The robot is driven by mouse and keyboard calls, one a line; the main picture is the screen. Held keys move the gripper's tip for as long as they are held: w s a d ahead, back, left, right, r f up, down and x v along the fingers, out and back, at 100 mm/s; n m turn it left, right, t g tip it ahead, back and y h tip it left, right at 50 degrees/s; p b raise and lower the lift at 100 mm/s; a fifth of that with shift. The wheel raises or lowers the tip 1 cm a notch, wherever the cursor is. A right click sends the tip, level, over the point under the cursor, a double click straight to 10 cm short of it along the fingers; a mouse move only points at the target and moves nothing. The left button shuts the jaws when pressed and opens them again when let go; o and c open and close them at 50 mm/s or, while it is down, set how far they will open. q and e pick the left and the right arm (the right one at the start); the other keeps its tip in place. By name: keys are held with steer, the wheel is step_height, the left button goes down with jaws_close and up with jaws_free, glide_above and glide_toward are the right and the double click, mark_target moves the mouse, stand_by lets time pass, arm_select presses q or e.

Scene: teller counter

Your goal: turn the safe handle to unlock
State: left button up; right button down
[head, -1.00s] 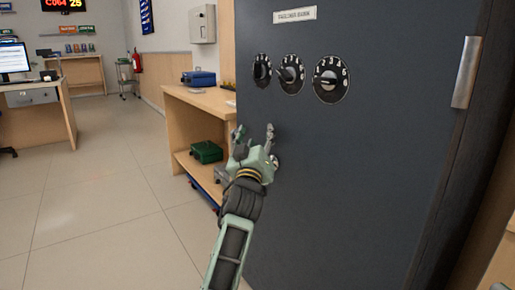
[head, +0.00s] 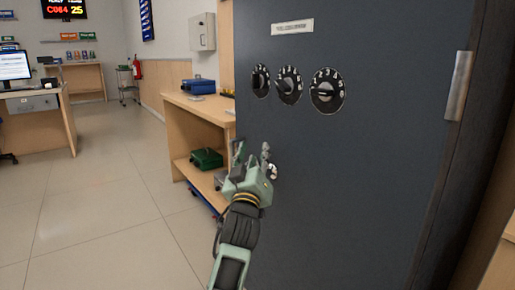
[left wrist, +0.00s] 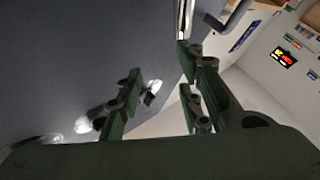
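The dark grey safe door (head: 390,180) fills the right half of the head view. It carries three black numbered dials (head: 327,91) and a vertical silver bar (head: 459,86) near its right edge. A small shiny metal part (head: 272,172) on the door shows just right of my left gripper (head: 251,153), mostly hidden by it; I cannot tell whether it is the turning handle. The left gripper is open, its fingers apart and pointing up beside the door's left edge. In the left wrist view the open fingers (left wrist: 160,95) show with nothing clearly between them. My right gripper is out of view.
A wooden shelf unit (head: 204,108) stands left of the safe, with a blue box (head: 198,86) on top and a green box (head: 207,158) below. A desk with a monitor (head: 14,65) is at far left. The tiled floor (head: 100,200) between is clear.

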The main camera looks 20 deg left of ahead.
arm_select(q)
steer(key=v, duration=0.4)
steer(key=shift+s+a+f+p, duration=0.1)
steer(key=shift+s+p, duration=0.15)
steer(key=shift+p, duration=0.05)
stand_by(0.5)
